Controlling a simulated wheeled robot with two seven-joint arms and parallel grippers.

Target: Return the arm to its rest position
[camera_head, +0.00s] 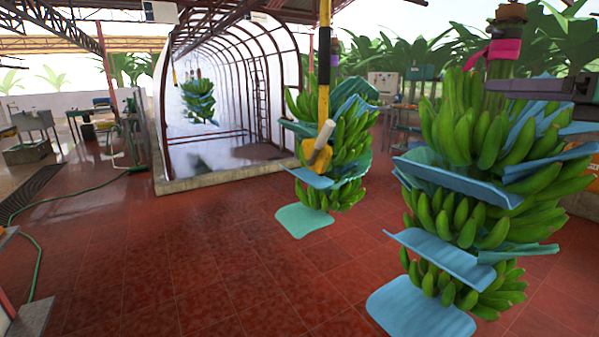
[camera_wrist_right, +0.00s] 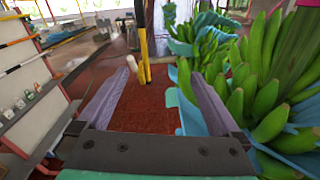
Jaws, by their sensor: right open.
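My right gripper (camera_head: 500,86) comes in from the right edge of the head view, in front of the upper part of the near banana stem (camera_head: 462,130). My left gripper is not in view.
A second stem (camera_head: 345,150) with blue-green sheets hangs further back. A yellow and black pole (camera_head: 323,70) hangs before it, with a pale-handled yellow tool (camera_head: 319,150). A shelf (camera_wrist_right: 35,110) stands left in the wrist view. Red tiled floor (camera_head: 200,265) is open at left.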

